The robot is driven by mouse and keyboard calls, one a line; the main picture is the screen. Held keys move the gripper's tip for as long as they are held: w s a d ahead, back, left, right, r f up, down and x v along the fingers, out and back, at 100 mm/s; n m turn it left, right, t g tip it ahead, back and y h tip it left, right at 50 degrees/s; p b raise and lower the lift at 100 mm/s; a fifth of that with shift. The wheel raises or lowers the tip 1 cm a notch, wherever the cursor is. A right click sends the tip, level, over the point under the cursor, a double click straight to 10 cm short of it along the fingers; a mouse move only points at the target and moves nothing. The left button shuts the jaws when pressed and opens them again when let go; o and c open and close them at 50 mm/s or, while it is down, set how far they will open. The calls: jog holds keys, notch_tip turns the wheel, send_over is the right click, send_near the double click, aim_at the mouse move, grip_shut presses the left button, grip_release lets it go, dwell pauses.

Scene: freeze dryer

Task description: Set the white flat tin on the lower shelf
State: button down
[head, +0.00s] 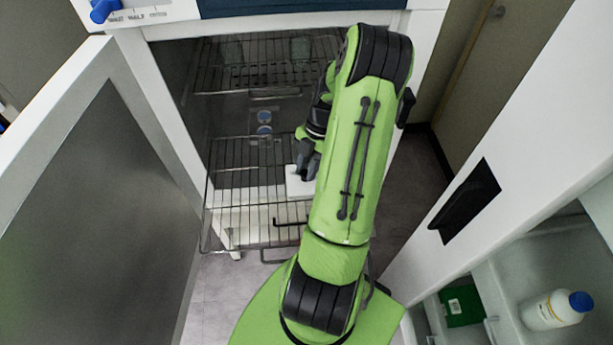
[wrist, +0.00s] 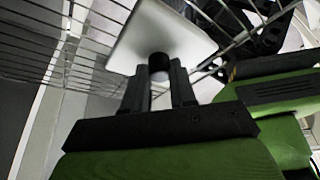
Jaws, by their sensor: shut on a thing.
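The white flat tin (head: 298,186) is at the lower wire shelf (head: 228,215), which sticks out of the open cabinet. My gripper (head: 305,168) is at the tin, and my arm hides the tin's right side. In the wrist view, my gripper (wrist: 159,78) is shut on the dark round knob of the tin (wrist: 165,35). Wires of the lower shelf (wrist: 75,62) show on both sides of the tin. The tin looks flat and close over the wires, but I cannot tell whether it touches them.
An upper wire shelf (head: 265,78) is deeper inside the cabinet. The open door (head: 95,210) stands at the left. A white panel (head: 510,150) stands at the right, with a white bottle with a blue cap (head: 553,310) below. The lower shelf's left part is bare.

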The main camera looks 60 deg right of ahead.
jog(key=shift+w+f, duration=0.1)
jog(key=shift+f, duration=1.9)
jog(key=shift+f, duration=0.1)
jog(key=c, duration=0.9)
grip_release()
